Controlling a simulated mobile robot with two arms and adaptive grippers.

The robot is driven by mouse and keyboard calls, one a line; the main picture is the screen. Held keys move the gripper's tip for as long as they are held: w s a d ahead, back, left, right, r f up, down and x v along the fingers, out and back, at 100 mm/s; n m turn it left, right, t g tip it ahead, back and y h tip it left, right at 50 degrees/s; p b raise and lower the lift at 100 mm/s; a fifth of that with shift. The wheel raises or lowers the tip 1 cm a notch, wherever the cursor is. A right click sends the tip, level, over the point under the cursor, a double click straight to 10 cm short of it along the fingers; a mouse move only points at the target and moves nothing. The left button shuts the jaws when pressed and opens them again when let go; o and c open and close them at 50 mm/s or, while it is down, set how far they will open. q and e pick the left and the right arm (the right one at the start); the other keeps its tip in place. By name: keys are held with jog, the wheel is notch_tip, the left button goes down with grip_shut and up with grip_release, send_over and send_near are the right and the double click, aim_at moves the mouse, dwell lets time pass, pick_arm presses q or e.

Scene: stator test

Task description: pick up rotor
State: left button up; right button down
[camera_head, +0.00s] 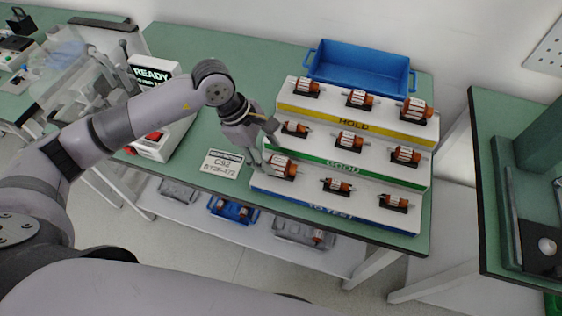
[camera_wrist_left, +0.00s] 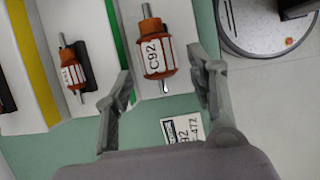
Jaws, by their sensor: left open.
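A rotor (camera_head: 282,165) with orange-brown ends and a white striped body lies at the left end of the lowest step of the rack, the row marked TO TEST. In the left wrist view this rotor (camera_wrist_left: 155,55) carries the label C92. My left gripper (camera_head: 263,147) is open at the rotor's left side, its fingers apart. In the left wrist view my left gripper (camera_wrist_left: 163,72) has one finger on each side of the rotor's lower end, with nothing gripped. My right gripper is not in view.
The stepped rack (camera_head: 320,208) holds several other rotors on its HOLD, GOOD and TO TEST rows. A blue bin (camera_head: 360,68) stands behind it. A card reading C92 (camera_head: 222,164) lies left of the rack. A READY test device (camera_head: 150,72) stands further left.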

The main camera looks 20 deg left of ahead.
aim_at(275, 159)
pick_arm(q)
jog(key=p+x, duration=0.2)
jog(key=x, duration=0.2)
jog(key=shift+w+d+f, duration=0.15)
jog(key=shift+f, duration=0.2)
jog(key=shift+d+f, duration=0.1)
jog(key=shift+f, duration=0.15)
jog(key=shift+c, duration=0.5)
jog(key=shift+w, duration=0.1)
grip_shut()
jog(key=shift+r, duration=0.1)
